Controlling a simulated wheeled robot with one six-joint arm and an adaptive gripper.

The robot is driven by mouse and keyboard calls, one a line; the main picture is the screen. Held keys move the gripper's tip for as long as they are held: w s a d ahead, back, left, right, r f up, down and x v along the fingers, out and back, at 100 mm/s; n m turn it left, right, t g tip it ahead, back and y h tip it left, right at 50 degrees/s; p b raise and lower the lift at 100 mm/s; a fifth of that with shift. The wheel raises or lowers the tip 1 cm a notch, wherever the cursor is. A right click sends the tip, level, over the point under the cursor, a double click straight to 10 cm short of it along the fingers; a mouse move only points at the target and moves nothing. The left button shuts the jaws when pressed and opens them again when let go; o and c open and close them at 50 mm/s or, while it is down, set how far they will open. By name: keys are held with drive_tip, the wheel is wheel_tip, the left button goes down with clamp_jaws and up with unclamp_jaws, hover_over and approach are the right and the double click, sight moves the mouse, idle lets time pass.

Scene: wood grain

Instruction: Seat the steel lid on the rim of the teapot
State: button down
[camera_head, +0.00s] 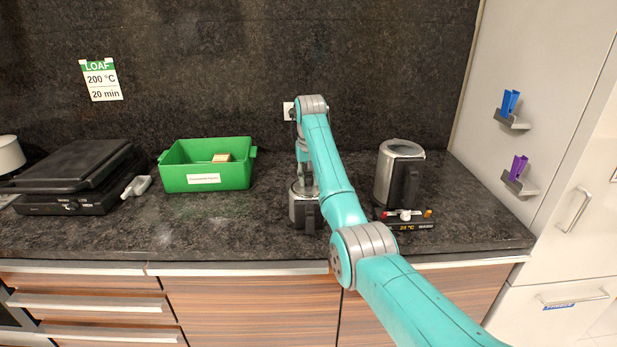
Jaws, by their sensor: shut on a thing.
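A small steel teapot (296,212) with a dark handle stands on the counter, right of the green crate. My gripper (305,180) points down directly over its top, small and partly hidden by my arm. It is shut on the steel lid (304,189), which is at the level of the teapot's rim. From this view I cannot tell whether the lid touches the rim all round or sits level.
A large steel jug (391,178) with a black handle stands to the right, behind a small display unit (410,226). A green crate (205,180) and a black contact grill (70,175) are to the left. The counter between the crate and teapot is clear.

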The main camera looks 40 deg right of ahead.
drive_tip(key=shift+f, duration=0.15)
drive_tip(key=c, duration=0.8)
unclamp_jaws()
